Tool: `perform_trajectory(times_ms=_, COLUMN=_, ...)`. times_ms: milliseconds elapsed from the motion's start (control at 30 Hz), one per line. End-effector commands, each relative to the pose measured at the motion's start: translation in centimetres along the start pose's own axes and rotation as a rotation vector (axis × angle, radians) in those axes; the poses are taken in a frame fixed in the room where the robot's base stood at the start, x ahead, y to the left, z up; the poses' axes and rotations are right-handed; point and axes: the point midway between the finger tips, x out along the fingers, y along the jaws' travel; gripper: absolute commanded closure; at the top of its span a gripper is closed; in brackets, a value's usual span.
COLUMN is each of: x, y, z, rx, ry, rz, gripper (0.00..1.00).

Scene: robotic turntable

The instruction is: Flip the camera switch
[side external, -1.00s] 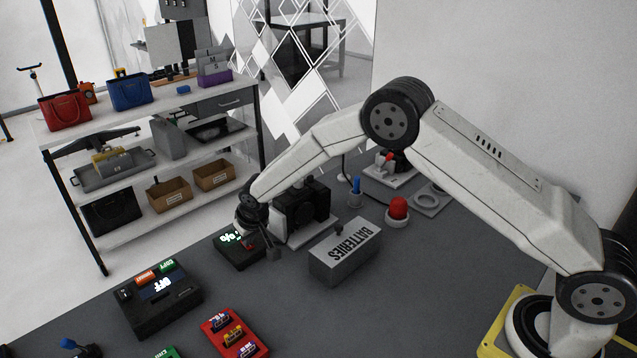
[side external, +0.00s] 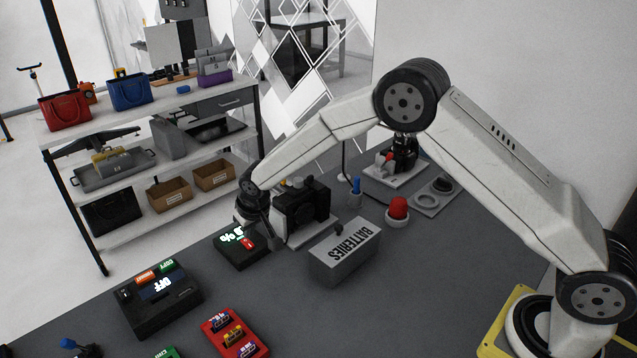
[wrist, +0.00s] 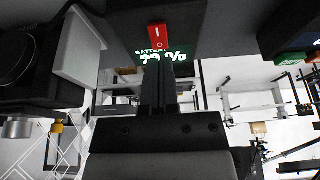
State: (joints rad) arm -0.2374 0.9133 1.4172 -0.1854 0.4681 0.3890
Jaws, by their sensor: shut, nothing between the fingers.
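A black box (side external: 232,258) with a lit green-white battery percentage display (side external: 231,236) and a red rocker switch (side external: 247,243) sits on the table, left of the black camera (side external: 302,202) on its pale base. In the wrist view the red switch (wrist: 158,37), marked with a line and a circle, is just beyond the fingertips, above the lit display (wrist: 160,56). My gripper (side external: 270,240) is shut and empty between the switch and the camera. Its fingers (wrist: 158,72) overlap the display in the wrist view. I cannot tell whether they touch the box.
A grey BATTERIES box (side external: 344,252) stands right of the gripper. A black box reading OFF (side external: 160,301) and a red connector board (side external: 234,333) lie at the front left.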

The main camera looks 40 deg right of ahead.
Motion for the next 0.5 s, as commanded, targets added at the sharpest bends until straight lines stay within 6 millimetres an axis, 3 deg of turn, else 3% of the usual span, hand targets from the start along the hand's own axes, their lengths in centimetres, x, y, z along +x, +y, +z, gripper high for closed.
perform_trajectory(times_ms=500, x=-7.0, y=0.0, z=-0.1, rx=0.000, ry=0.002, rz=-0.001, gripper=1.00)
